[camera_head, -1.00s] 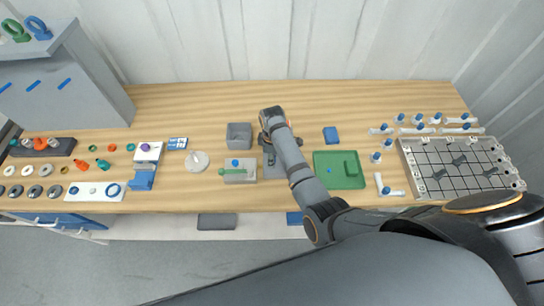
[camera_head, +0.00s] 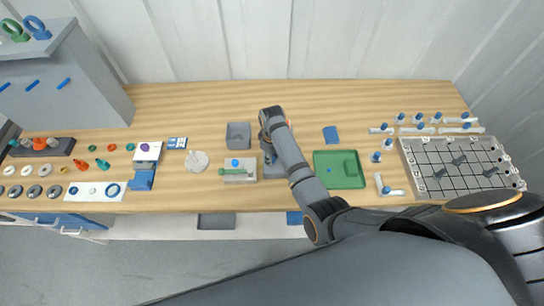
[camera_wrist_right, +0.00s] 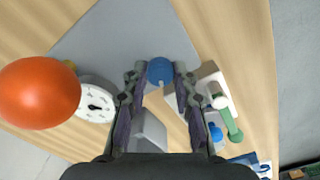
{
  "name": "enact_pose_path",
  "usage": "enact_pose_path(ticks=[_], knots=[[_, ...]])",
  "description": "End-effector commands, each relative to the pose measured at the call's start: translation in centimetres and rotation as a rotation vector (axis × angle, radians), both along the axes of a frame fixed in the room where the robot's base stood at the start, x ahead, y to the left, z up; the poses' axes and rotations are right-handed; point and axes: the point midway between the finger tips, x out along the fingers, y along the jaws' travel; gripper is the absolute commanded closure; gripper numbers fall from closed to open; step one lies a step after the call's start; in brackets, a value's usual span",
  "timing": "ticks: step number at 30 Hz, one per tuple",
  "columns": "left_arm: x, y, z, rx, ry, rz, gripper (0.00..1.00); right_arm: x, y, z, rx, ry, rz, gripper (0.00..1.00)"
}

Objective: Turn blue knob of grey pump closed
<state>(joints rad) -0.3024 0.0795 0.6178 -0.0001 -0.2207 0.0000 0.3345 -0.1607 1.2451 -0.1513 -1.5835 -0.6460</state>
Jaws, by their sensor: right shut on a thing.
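The grey pump (camera_wrist_right: 125,35) fills the upper middle of the right wrist view; in the head view my right arm covers much of it, leaving part of its grey base (camera_head: 274,171) in sight. Its round blue knob (camera_wrist_right: 159,70) sits between the fingertips of my right gripper (camera_wrist_right: 160,80), which is shut on it. A white dial (camera_wrist_right: 96,103) with a black pointer and a large orange ball (camera_wrist_right: 38,93) are left of the fingers. In the head view the fingertips are hidden under the wrist. My left gripper is not in view.
A light block with a green handle (camera_head: 236,171) stands close left of the pump. A grey open box (camera_head: 238,134) is behind it, and a green tray (camera_head: 339,170) lies to the right. The wooden table is clear along its back.

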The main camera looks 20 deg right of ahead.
Motion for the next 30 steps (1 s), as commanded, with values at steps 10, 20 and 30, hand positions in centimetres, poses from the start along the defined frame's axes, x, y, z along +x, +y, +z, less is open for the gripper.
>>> enact_pose_path(ticks=[10, 20, 30], knots=[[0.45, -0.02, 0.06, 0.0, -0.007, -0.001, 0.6, 0.03, -0.07, 0.07, -0.002, 0.0, -0.329, 1.0], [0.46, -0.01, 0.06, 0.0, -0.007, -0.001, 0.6, 0.03, -0.05, 0.07, -0.002, -0.001, -0.642, 1.0], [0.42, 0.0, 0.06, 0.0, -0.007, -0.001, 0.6, 0.04, -0.03, 0.08, -0.002, -0.001, -0.937, 1.0]])
